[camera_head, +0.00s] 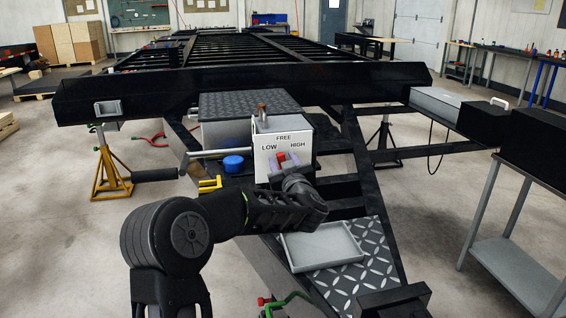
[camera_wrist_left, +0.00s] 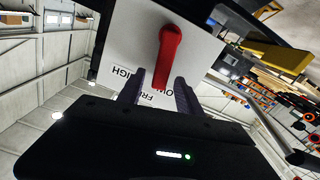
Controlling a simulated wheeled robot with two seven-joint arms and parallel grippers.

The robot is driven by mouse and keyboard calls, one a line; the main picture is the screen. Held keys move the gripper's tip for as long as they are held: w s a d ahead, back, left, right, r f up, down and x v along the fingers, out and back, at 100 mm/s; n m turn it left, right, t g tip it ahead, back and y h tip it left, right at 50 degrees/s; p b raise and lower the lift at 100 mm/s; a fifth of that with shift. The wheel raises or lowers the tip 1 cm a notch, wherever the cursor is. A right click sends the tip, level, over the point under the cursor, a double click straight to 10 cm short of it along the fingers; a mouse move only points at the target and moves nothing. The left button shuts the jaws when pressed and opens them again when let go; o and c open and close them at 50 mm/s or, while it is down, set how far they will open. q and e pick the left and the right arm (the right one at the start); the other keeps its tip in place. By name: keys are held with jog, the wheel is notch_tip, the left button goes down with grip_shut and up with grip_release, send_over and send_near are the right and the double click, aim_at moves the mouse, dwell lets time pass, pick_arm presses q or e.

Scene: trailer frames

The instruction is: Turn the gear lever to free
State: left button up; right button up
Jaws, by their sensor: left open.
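The white gear panel (camera_head: 264,165) with the words LOW, FREE and HIGH stands on the trailer's drawbar in the head view. The red gear lever (camera_head: 281,157) is on its face, partly hidden by my left gripper (camera_head: 284,167). In the left wrist view the panel appears upside down. The red lever (camera_wrist_left: 169,50) reaches from its round hub towards the lettering. My left gripper (camera_wrist_left: 161,92) is open, with one finger on each side of the lever's free end. I cannot tell whether either finger touches it. Part of the lettering is covered. My right gripper is not in view.
A grey handle bar (camera_head: 222,153) and a blue cap (camera_head: 233,164) are left of the panel. A grey tray (camera_head: 322,246) lies on the drawbar below. A yellow jack stand (camera_head: 108,170) is at left, a workbench (camera_head: 520,270) at right. Open floor surrounds the drawbar.

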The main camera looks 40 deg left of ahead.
pick_arm(q)
jog(key=shift+c, duration=0.5)
grip_shut()
dwell(0.8)
